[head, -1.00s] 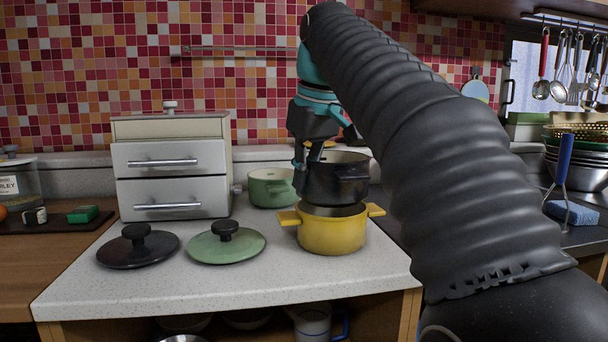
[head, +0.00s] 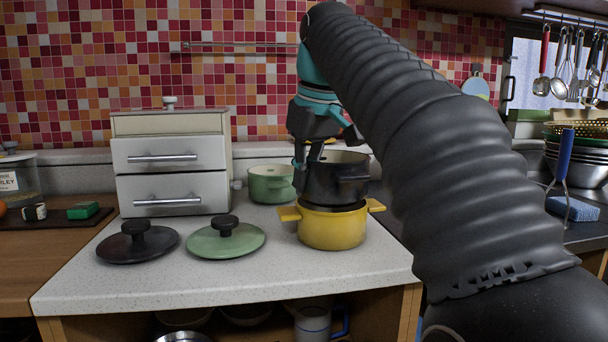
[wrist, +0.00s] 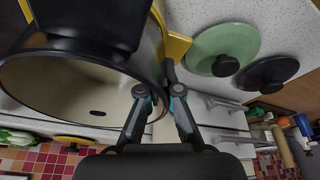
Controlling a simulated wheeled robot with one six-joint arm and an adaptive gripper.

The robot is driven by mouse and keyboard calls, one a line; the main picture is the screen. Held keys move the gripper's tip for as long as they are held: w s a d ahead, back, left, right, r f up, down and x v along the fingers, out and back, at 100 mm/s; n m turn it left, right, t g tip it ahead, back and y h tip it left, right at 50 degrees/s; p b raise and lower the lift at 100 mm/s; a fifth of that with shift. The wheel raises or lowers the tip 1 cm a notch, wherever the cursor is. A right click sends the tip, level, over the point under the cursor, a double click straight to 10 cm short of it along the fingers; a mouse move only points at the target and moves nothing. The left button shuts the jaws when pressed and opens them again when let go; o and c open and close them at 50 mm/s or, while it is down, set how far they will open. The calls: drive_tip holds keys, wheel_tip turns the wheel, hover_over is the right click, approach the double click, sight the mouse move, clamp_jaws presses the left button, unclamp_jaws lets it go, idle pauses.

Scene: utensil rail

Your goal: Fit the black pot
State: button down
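The black pot (head: 338,184), pale inside, is over the yellow pot (head: 332,229) on the white counter. Its base is at the yellow pot's rim and looks slightly inside it; contact cannot be told. It looks about upright. My gripper (head: 308,165) is shut on the black pot's wall at its left side. In the wrist view my gripper (wrist: 160,92) has its fingers on either side of the rim of the black pot (wrist: 85,48). Part of the yellow pot (wrist: 177,46) shows behind it. The yellow pot's inside is mostly hidden.
A green pot (head: 270,184) stands behind left. A black lid (head: 137,243) and a green lid (head: 226,240) lie at the front left. A drawer box (head: 172,165) stands behind them. My arm covers the right side of the counter.

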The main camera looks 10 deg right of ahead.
drive_tip(key=shift+f+b, duration=0.35)
drive_tip(key=shift+f, duration=0.25)
drive_tip(key=c, duration=1.2)
unclamp_jaws()
drive_tip(key=shift+c, duration=0.2)
